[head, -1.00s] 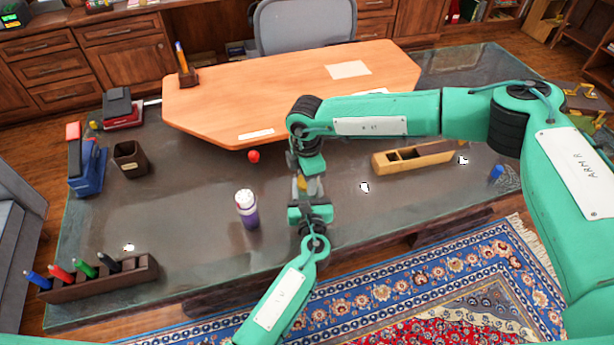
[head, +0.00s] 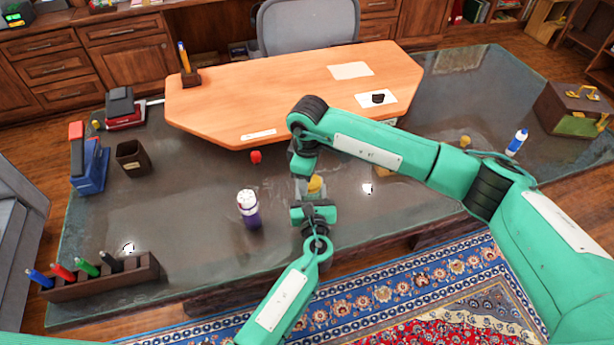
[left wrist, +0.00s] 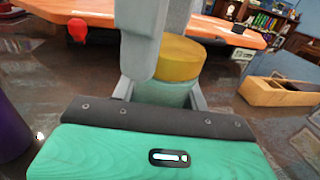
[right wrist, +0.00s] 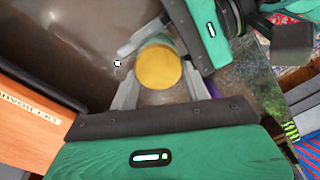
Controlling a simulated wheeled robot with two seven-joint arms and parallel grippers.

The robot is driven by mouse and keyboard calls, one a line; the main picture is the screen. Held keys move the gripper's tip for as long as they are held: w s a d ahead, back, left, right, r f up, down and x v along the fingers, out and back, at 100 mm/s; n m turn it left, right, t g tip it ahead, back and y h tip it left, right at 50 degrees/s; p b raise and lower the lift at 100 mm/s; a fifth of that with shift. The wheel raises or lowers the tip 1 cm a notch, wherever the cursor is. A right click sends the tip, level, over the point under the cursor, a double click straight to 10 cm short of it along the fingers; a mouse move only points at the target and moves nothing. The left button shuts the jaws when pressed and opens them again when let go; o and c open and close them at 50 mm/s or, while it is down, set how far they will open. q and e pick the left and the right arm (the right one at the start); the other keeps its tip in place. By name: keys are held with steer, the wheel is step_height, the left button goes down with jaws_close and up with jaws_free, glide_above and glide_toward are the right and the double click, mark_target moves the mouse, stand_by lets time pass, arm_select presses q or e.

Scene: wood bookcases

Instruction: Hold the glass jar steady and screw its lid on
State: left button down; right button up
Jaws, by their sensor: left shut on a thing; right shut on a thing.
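The glass jar (left wrist: 165,92) stands upright on the dark desk, pale green and partly hidden by fingers. My left gripper (left wrist: 162,96) is shut around its body from the near side. The yellow lid (right wrist: 158,67) sits on top of the jar; it also shows in the head view (head: 316,184). My right gripper (right wrist: 157,88) is shut on the lid, a finger on each side. In the left wrist view one right finger covers the lid's left part. I cannot tell how tightly the lid is seated.
A pen rack (head: 100,277) is at front left. A wooden block plane (left wrist: 280,91) stands to the right. Desk front-centre is clear.

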steer(key=o, duration=0.9)
steer(key=shift+s+d+f, duration=0.1)
steer(key=shift+d, duration=0.05)
steer(key=shift+o, duration=0.2)
steer(key=shift+r, duration=2.3)
steer(key=shift+c, duration=0.4)
